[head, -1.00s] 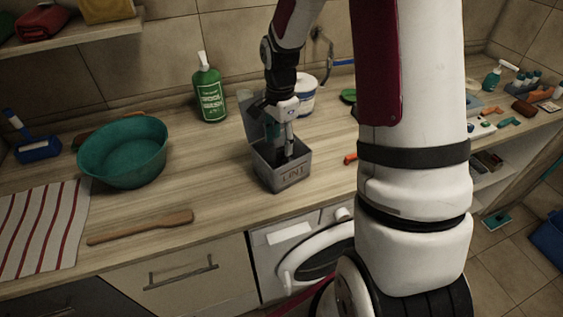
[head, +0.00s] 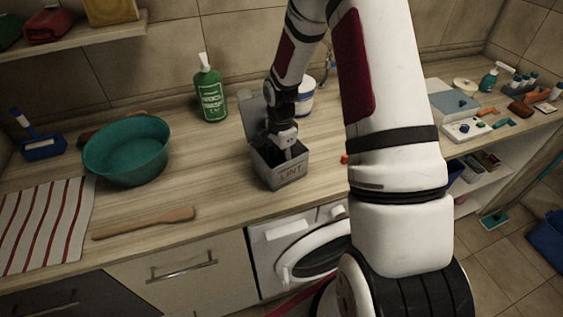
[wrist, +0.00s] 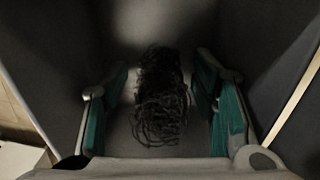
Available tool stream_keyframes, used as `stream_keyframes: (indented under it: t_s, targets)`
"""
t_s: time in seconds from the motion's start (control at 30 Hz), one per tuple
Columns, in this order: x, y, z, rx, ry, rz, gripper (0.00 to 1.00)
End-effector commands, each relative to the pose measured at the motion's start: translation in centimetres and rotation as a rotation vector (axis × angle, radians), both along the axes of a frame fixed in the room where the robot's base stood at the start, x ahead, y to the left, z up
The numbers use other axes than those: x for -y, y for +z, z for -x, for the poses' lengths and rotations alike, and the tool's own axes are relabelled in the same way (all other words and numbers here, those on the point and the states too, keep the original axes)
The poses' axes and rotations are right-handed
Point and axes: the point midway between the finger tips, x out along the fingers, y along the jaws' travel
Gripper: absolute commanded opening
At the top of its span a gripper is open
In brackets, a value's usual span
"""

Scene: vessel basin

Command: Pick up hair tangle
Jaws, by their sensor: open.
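A dark, curly hair tangle (wrist: 160,98) lies inside the grey lint box, in the middle of the wrist view. My gripper (wrist: 161,90) reaches down into the box with its teal-padded fingers open, one on each side of the tangle. A small gap seems to show between each finger and the hair. In the head view my gripper (head: 283,150) is partly hidden by the box walls. The grey box (head: 290,176), labelled LINT, stands on the counter with its lid raised at the back. The tangle cannot be seen in the head view.
A green wash bottle (head: 211,95) and a white tub (head: 305,97) stand behind the box. A teal basin (head: 126,150) and a wooden paddle (head: 145,222) are to the left. The counter (head: 215,165) left of the box is clear.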

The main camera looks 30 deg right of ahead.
Motion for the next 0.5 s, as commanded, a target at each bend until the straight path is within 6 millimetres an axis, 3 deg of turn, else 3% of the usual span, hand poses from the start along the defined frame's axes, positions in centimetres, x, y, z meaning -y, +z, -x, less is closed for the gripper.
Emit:
stream_keyframes:
  t_s: [0.1,0.3,0.5]
  targets:
    - [-0.01,0.01,-0.03,0.0,0.0,0.0,0.53]
    - [0.0,0.02,-0.02,0.0,0.0,0.0,0.18]
    - [0.0,0.02,-0.01,0.0,0.0,0.0,0.17]
